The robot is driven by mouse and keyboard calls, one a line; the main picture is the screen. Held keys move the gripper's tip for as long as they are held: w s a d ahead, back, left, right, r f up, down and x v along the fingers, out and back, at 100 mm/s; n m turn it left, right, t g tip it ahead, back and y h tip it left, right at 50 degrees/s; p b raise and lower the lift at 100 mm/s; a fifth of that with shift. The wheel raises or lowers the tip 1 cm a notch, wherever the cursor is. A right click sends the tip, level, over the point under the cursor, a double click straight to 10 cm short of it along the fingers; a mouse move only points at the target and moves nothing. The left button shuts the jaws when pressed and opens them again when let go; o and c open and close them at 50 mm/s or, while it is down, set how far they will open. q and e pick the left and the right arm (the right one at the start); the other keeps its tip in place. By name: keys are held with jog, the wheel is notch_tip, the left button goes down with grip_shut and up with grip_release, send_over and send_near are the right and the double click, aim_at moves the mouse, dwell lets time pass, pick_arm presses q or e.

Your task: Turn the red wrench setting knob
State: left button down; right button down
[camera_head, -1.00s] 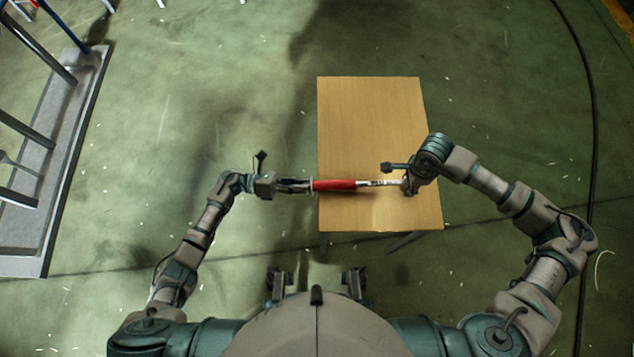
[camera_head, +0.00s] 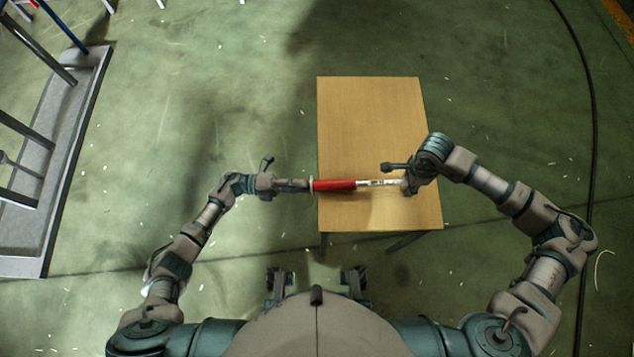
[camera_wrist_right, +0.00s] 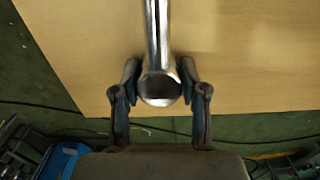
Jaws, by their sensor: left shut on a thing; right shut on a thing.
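The wrench (camera_head: 336,185) lies level above the table in the head view, with a red grip on the left and a silver shaft on the right. My left gripper (camera_head: 308,186) is shut at the left end of the red grip, where the setting knob is; the fingers hide the knob. My right gripper (camera_head: 402,185) is shut on the silver end of the wrench. In the right wrist view, the silver shaft (camera_wrist_right: 158,45) and its round end (camera_wrist_right: 160,87) sit between the fingers of my right gripper (camera_wrist_right: 160,85).
A wooden table (camera_head: 370,125) stands below the wrench, and its top is otherwise bare. A grey platform with metal rails (camera_head: 75,150) stands at the far left. A black cable (camera_head: 588,110) runs along the floor at the right. The green floor around the table is largely clear.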

jog(key=shift+a, duration=0.15)
pick_arm(q)
jog(key=shift+s+f+n+t+h, duration=0.1)
jog(key=shift+f+n+t+h, duration=0.1)
jog(key=shift+n, duration=1.85)
jog(key=shift+s+f+n+t+h, duration=0.1)
jog(key=shift+f+n, duration=0.1)
jog(key=shift+n, duration=1.85)
jog(key=shift+f+n, duration=0.1)
jog(key=shift+n, duration=0.2)
jog(key=c, duration=1)
grip_release()
jog(key=shift+o, duration=0.2)
jog(key=shift+w, duration=0.1)
jog(key=shift+r, duration=0.2)
jog(key=a+f, duration=0.2)
jog(key=a, duration=1)
jog(key=shift+w+f, duration=0.2)
jog(key=shift+w, duration=0.1)
